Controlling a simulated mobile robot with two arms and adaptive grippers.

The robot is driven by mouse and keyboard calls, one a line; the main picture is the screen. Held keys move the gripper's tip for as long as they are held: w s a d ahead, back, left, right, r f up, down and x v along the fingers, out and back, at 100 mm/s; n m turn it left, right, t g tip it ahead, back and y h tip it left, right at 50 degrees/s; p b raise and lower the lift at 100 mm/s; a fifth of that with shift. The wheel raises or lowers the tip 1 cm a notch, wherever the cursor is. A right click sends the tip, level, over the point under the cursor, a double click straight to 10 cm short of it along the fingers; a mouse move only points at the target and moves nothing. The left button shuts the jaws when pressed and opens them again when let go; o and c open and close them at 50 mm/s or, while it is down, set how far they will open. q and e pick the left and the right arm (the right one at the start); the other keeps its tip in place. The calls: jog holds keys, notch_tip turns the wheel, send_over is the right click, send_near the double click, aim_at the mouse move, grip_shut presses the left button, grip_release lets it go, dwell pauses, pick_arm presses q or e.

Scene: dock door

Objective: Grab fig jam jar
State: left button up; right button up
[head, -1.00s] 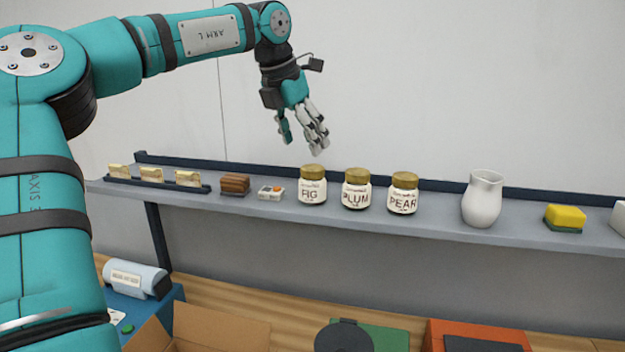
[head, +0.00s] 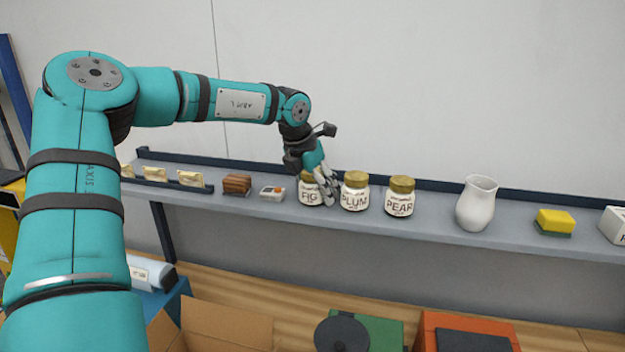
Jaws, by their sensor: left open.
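The fig jam jar (head: 309,197) stands upright on the grey shelf (head: 400,226), a white-labelled jar with a gold lid. My left gripper (head: 325,193) is open and down at this jar, with its fingers over the lid and right side. The fingers hide part of the jar, and I cannot tell whether they touch it. The plum jar (head: 354,193) stands close to the right of the fingers. The pear jar (head: 400,198) is further right. My right gripper is not in view.
Left of the fig jar are a small grey device (head: 272,193) and a brown block (head: 237,184). A white pitcher (head: 477,205) and a yellow-green sponge (head: 555,221) stand to the right. An open cardboard box (head: 228,322) is below the shelf.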

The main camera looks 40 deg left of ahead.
pick_arm(q)
jog(key=shift+s+d+r, duration=0.1)
jog(key=shift+s+d, duration=0.05)
jog(key=c, duration=1.2)
